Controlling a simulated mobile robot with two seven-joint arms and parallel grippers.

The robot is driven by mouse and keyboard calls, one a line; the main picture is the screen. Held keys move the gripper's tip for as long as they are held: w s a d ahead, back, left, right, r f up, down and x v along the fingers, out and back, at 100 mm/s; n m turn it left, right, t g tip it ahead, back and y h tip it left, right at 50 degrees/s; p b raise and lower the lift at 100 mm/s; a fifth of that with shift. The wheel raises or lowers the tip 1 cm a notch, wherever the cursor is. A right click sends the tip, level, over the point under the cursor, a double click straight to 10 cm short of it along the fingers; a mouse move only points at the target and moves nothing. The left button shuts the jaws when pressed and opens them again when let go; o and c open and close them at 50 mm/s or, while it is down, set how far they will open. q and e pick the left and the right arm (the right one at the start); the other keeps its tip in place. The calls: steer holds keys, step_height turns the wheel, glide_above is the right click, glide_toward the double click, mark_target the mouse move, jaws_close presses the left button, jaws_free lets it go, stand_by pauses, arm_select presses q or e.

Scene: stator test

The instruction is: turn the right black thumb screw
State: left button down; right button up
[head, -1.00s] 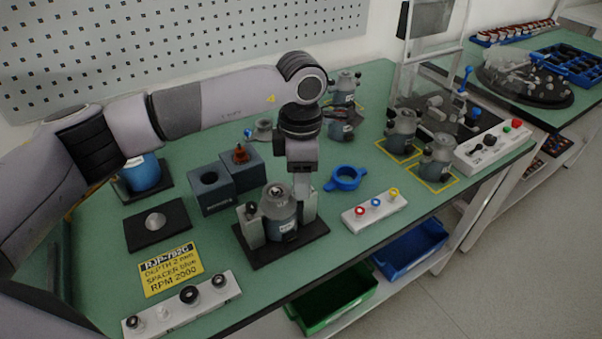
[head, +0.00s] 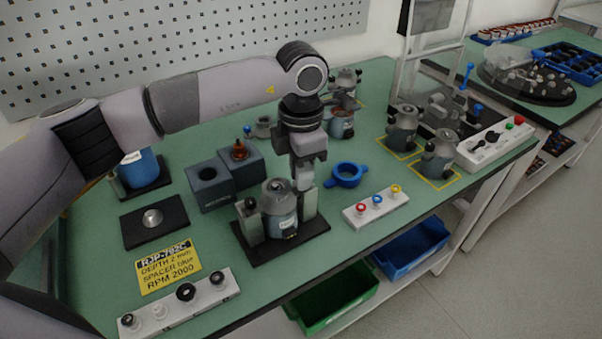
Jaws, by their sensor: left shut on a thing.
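A grey motor stator (head: 280,206) stands upright on a black base plate (head: 262,253) between two pale clamp posts. The left post (head: 251,228) carries a black thumb screw (head: 250,203) on its top. My left gripper (head: 303,183) points down over the top of the right post (head: 309,205). It is shut on the right black thumb screw there, which the fingers hide. My right gripper is out of view.
A blue ring (head: 348,175) and a white strip with coloured knobs (head: 375,208) lie to the right. Two dark blue blocks (head: 210,187) stand to the left. A yellow label (head: 168,266) and a white strip with knobs (head: 180,302) are at front left.

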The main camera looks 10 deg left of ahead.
arm_select(q)
steer(key=n+b, duration=0.1)
steer(key=n, duration=0.4)
steer(key=shift+n+b, duration=0.3)
steer(key=shift+b, duration=0.1)
steer(key=shift+n+b, duration=0.5)
steer(key=shift+n, duration=1.7)
steer(key=shift+r, duration=0.1)
steer(key=c, duration=1)
jaws_free()
